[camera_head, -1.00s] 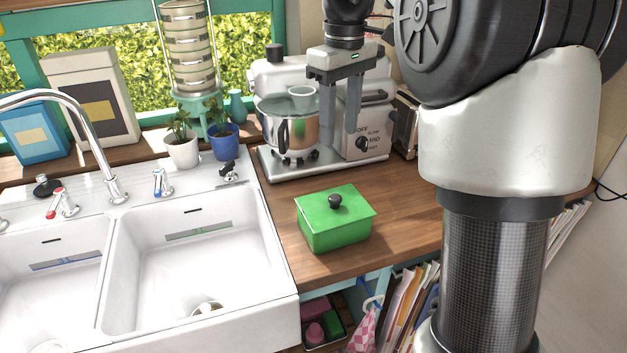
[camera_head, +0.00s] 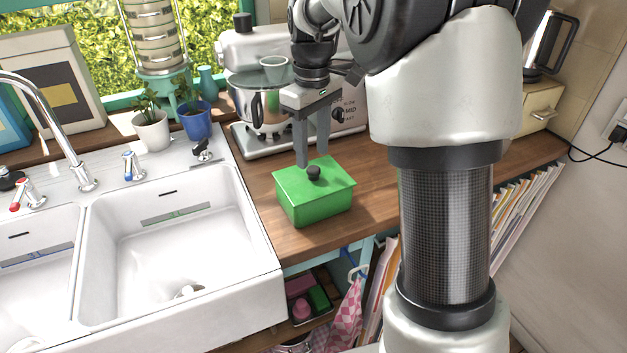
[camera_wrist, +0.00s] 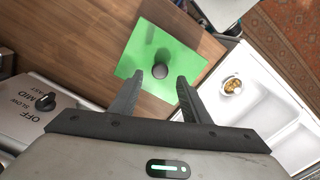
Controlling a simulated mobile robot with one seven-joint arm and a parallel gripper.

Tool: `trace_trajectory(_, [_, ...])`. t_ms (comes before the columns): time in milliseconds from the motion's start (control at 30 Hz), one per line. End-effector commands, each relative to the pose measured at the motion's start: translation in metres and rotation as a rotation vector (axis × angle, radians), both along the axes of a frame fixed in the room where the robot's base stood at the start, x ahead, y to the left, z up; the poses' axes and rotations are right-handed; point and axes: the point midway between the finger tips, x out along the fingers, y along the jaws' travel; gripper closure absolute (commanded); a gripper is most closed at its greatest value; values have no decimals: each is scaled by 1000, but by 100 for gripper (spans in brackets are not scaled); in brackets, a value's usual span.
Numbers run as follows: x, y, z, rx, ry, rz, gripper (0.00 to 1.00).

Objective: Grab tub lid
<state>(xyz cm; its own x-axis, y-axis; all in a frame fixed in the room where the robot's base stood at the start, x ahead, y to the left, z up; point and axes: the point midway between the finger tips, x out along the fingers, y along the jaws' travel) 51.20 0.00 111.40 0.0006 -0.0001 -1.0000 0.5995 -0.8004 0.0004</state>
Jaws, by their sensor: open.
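The green tub (camera_head: 318,205) stands on the wooden counter to the right of the sink. Its flat green lid (camera_head: 335,183) is on it, with a round black knob (camera_head: 314,172) on top. In the wrist view the lid (camera_wrist: 150,45) shows from above, with the knob (camera_wrist: 164,59) just beyond my fingertips. My gripper (camera_head: 313,159) is open and empty, pointing down by the knob. In the wrist view the fingers (camera_wrist: 171,74) are apart, with the knob roughly ahead of the gap between them. I cannot tell the exact height of the fingertips over the lid.
A white double sink (camera_head: 180,245) lies left of the tub. A stand mixer (camera_head: 262,85) with a steel bowl is behind it. Potted plants (camera_head: 151,130) stand near the window. The counter (camera_head: 400,200) right of the tub is partly hidden by my arm.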

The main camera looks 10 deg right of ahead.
Motion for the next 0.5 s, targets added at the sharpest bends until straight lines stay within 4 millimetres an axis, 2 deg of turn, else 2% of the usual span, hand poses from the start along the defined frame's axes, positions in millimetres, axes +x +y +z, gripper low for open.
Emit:
trace_trajectory(100, [-2, -2, -21, 0, 5, 0, 57])
trace_trajectory(233, [-2, -2, -38, 0, 2, 0, 57])
trace_trajectory(500, [-2, -2, -46, 0, 0, 0, 57])
